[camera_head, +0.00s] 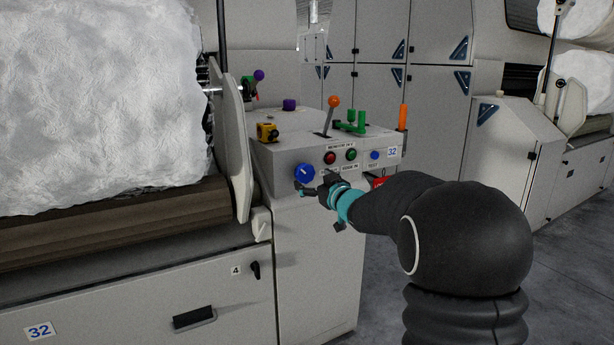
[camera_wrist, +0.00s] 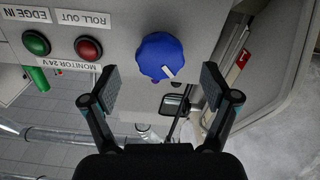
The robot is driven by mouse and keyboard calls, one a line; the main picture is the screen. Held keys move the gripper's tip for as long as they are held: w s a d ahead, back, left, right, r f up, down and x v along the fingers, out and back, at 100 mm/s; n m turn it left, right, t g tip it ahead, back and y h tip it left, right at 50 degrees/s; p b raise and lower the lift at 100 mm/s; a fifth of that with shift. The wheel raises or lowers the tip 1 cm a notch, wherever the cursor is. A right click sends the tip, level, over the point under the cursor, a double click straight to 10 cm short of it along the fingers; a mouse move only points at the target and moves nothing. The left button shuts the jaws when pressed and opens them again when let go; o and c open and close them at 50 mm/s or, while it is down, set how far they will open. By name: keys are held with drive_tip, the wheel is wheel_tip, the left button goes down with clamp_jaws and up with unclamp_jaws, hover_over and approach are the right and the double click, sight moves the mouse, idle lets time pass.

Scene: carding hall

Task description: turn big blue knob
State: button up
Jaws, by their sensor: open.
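The big blue knob (camera_head: 304,173) is on the front face of the grey control box, near its left edge. It has a white pointer mark. In the wrist view the blue knob (camera_wrist: 160,57) sits beyond the fingertips, between their lines, with its white mark toward the lower right. My gripper (camera_wrist: 158,88) is open and empty, one finger on each side below the knob. In the head view my gripper (camera_head: 308,190) is just below and right of the knob. I cannot tell from there whether it touches.
A red button (camera_head: 330,158) and a green button (camera_head: 351,154) sit right of the knob, with a small blue button (camera_head: 375,155) farther right. An orange-topped lever (camera_head: 333,103) and a yellow part (camera_head: 267,131) stand on the box top. A white fibre roll (camera_head: 95,95) is at left.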

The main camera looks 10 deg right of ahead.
sight(307, 175)
drive_tip(key=shift+x, duration=2.2)
drive_tip(key=c, duration=1.2)
drive_tip(key=shift+o, duration=0.2)
drive_tip(key=shift+n, duration=0.4)
drive_tip(key=n+b, duration=0.2)
drive_tip(key=shift+f+n+b, duration=0.1)
drive_tip(key=shift+n+b, duration=0.2)
drive_tip(key=shift+n, duration=0.1)
drive_tip(key=shift+n+b, duration=1.5)
drive_tip(key=shift+n, duration=1.1)
drive_tip(key=shift+r, duration=0.25)
